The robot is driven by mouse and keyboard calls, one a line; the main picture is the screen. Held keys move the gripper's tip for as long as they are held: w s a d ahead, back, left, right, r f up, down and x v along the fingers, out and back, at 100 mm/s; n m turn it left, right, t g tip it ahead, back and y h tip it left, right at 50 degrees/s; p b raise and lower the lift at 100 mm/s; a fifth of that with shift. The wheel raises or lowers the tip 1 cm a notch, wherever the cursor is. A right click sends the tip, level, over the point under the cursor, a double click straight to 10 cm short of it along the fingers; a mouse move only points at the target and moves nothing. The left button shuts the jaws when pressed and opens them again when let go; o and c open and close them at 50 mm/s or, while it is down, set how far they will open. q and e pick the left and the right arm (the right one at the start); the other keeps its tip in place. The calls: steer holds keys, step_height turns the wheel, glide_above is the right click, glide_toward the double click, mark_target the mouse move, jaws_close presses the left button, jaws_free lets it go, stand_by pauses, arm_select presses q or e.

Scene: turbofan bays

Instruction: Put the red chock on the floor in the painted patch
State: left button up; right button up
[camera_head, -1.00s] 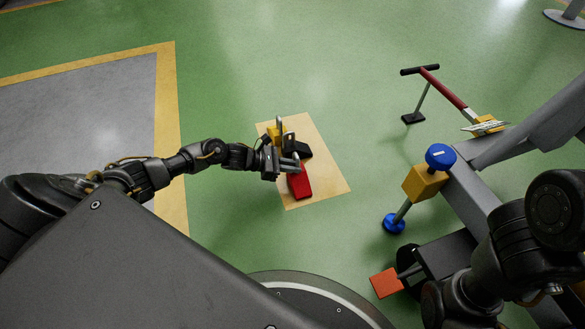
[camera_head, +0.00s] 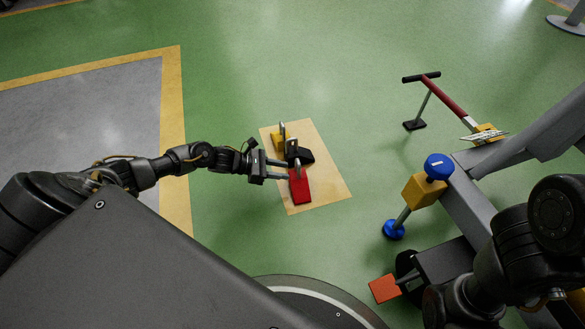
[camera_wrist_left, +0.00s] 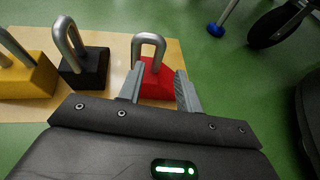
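The red chock (camera_head: 300,188) with its metal handle lies on the tan painted patch (camera_head: 328,187), toward the patch's near side. It also shows in the left wrist view (camera_wrist_left: 158,82), just beyond and between the finger directions. My left gripper (camera_head: 288,170) is open at the left of the red chock's handle. Its fingers (camera_wrist_left: 160,80) are spread apart, and nothing is gripped between them. Whether a finger touches the chock cannot be told. My right arm is at the lower right; its gripper is not in view.
A black chock (camera_head: 304,155) and a yellow chock (camera_head: 278,142) stand on the patch behind the red one. A grey stand with a yellow block (camera_head: 424,186) and a red-handled bar (camera_head: 445,88) are to the right. Green floor is clear around the patch.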

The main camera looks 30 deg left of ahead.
arm_select(q)
steer(key=p+v, duration=0.2)
steer(key=v, duration=0.4)
steer(key=shift+s+a+r, duration=0.2)
steer(key=shift+s+a, duration=0.05)
steer(key=shift+a, duration=0.05)
